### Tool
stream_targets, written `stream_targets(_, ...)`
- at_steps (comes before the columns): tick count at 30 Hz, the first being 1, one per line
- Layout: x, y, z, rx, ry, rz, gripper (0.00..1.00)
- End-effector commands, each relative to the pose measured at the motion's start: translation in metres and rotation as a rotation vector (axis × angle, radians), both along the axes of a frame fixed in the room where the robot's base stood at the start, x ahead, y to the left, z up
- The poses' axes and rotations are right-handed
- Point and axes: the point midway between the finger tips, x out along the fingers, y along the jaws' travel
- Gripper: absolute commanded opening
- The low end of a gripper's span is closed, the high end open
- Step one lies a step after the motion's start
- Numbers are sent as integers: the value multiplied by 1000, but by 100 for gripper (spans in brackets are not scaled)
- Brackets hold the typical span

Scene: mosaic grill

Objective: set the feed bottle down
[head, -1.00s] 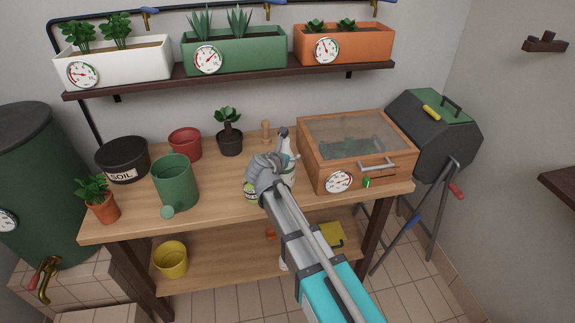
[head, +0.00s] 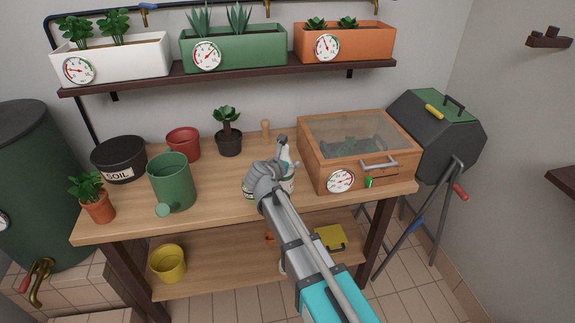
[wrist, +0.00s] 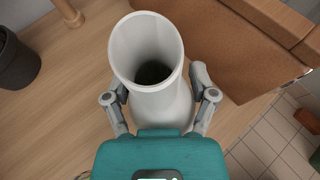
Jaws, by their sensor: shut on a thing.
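The feed bottle (wrist: 172,103) is white with an open, wide mouth and a dark inside, seen from above in the wrist view. My gripper (wrist: 162,95) has a finger on each side of it and is shut on it. In the head view my gripper (head: 264,180) is over the front of the wooden bench (head: 222,205), left of the wooden box. It hides much of the bottle (head: 286,162), whose pale upper part shows behind it. The bottle looks close to upright. I cannot tell whether its base touches the bench top.
The wooden glass-topped box (head: 318,172) stands close on the right. A green watering can (head: 172,182) is to the left. A wooden peg (head: 265,128) and a potted plant (head: 229,142) stand behind. Bare bench top lies between the can and my gripper.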

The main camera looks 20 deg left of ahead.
Motion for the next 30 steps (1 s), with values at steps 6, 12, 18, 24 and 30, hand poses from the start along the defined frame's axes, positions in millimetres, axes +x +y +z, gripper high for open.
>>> stream_targets(6,0,0,1,-1,-1,0,13)
stream_targets(12,0,0,-1,0,0,0,87)
stream_targets(18,0,0,-1,0,0,0,100)
stream_targets(24,0,0,-1,0,0,0,100)
stream_targets(30,0,0,1,0,0,0,100)
